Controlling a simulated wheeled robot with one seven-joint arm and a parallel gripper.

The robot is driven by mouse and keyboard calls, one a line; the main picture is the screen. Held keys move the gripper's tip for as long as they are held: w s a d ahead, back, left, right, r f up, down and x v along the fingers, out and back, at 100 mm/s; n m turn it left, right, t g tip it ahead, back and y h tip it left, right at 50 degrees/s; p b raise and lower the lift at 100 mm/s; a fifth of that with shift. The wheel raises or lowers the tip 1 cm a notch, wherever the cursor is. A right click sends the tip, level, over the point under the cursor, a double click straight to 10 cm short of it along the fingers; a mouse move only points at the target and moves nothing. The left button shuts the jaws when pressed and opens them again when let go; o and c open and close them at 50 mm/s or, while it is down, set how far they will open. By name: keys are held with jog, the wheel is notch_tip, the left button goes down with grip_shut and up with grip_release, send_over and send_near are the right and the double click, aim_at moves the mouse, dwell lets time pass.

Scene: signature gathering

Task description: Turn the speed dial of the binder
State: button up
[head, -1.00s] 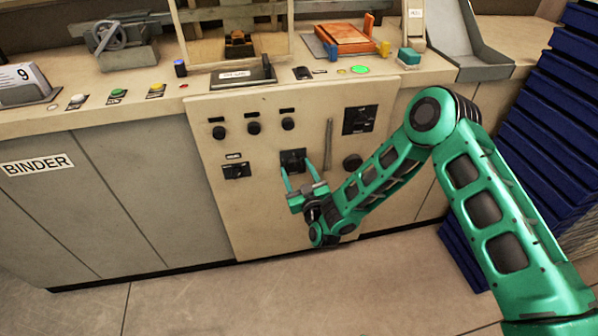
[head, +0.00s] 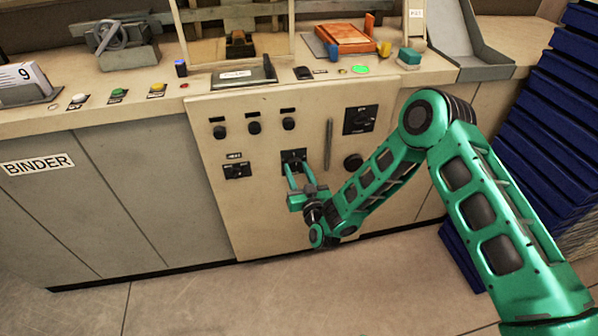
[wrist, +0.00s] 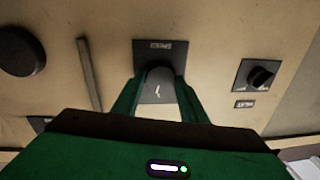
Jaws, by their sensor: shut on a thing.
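A black dial on a dark square plate (head: 293,154) sits in the middle of the binder's cream front panel (head: 225,215). My gripper (head: 297,168) reaches it from below and is shut on the dial. In the wrist view the dial (wrist: 159,82) is between the two green fingers, one on each side, with a pale mark on its face. A small label shows on its plate (wrist: 161,46), but the lettering is too small to read surely. The fingers partly hide the dial in the head view.
A smaller dial (head: 237,171) is to the left, and a round black knob (head: 353,161) to the right beside a vertical bar (head: 328,143). Three knobs line up above. Blue crates (head: 548,125) are stacked at the far right. Floor in front is clear.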

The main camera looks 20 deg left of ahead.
jog(key=m, duration=0.4)
jog(key=shift+w+d+t, duration=0.15)
jog(key=shift+t, duration=0.15)
jog(key=shift+w+m+t, duration=0.1)
jog(key=shift+m+t, duration=0.2)
jog(key=shift+m, duration=2.2)
jog(key=shift+d+h, duration=0.1)
jog(key=shift+h, duration=0.2)
jog(key=o, duration=1)
jog(key=shift+f, duration=0.1)
jog(key=shift+s, duration=0.6)
jog(key=v, duration=0.9)
jog(key=shift+s+d+f, duration=0.1)
jog(key=shift+s+d, duration=0.05)
jog(key=shift+d, duration=0.3)
